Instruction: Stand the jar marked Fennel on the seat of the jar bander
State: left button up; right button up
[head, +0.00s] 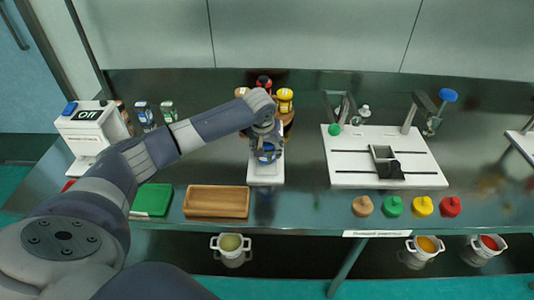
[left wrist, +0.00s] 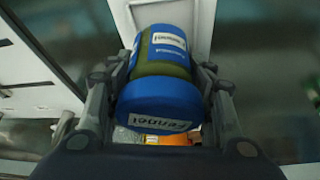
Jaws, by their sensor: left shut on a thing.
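The jar marked Fennel (left wrist: 158,92) has a blue lid, a blue label band and olive-green contents. My left gripper (left wrist: 163,78) is shut around its sides, with one finger on each side. In the head view, the jar (head: 267,156) shows as a small blue patch under my left gripper (head: 266,148), over a narrow white plate (head: 265,180). The plate may be part of the jar bander; its back is hidden by my arm. I cannot tell whether the jar touches the plate. My right gripper is not in view.
A stand with red and yellow-capped jars (head: 285,100) is close behind. A white board with clamps (head: 390,178) lies to the right. A wooden tray (head: 216,202) and green mat (head: 152,200) lie front left. A white machine marked OFF (head: 92,128) stands far left.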

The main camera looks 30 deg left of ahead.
aim_at(267, 155)
pick_arm(q)
jog(key=shift+w+a, duration=0.15)
jog(key=shift+a, duration=0.05)
jog(key=shift+f, duration=1.8)
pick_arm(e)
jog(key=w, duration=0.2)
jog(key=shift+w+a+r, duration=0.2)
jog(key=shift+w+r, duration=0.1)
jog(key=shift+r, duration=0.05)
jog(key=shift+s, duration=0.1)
pick_arm(q)
jog(key=shift+f, duration=0.1)
jog(key=o, duration=1.1)
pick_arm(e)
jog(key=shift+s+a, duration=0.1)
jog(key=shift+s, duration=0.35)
